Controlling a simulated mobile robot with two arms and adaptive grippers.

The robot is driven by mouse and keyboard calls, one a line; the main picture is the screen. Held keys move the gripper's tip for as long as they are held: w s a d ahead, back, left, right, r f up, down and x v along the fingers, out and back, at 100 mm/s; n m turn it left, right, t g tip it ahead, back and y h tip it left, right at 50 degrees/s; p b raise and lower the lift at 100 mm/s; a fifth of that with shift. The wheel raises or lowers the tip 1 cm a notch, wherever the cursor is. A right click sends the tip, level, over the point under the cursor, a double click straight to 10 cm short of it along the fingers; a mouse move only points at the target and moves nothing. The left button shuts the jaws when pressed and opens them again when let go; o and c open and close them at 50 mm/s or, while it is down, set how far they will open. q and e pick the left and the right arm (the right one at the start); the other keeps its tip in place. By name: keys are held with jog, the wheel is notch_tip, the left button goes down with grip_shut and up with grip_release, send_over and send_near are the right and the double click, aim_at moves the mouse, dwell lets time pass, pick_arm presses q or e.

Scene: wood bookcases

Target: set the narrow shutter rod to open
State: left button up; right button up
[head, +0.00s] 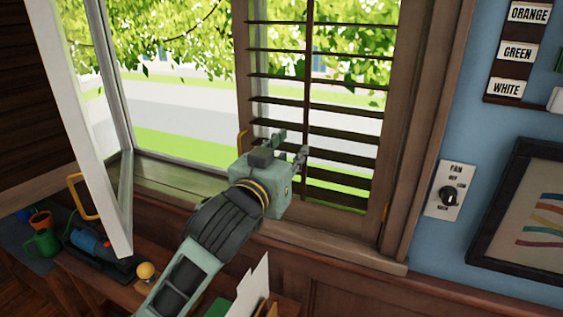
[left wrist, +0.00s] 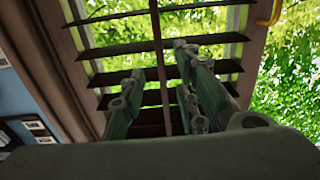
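The narrow shutter rod (head: 307,60) is a thin dark upright bar down the middle of the brown slatted shutter (head: 388,120). The slats lie near flat, with wide gaps showing the greenery outside. My left gripper (head: 291,145) is in front of the lower shutter, its tips close to the rod. In the left wrist view the gripper (left wrist: 160,75) has its two fingers apart, and the rod (left wrist: 158,62) shows in the gap between them. I cannot tell if the fingers touch it. My right gripper is not in view.
A white-framed window sash (head: 72,110) stands swung inward at the left. A fan switch (head: 448,191) and a picture frame (head: 525,215) are on the blue wall at right. Below are a green mug (head: 43,242), a yellow ball (head: 146,271) and papers (head: 252,290).

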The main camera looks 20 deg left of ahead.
pick_arm(q)
jog(key=s, duration=0.5)
jog(key=shift+a, duration=0.1)
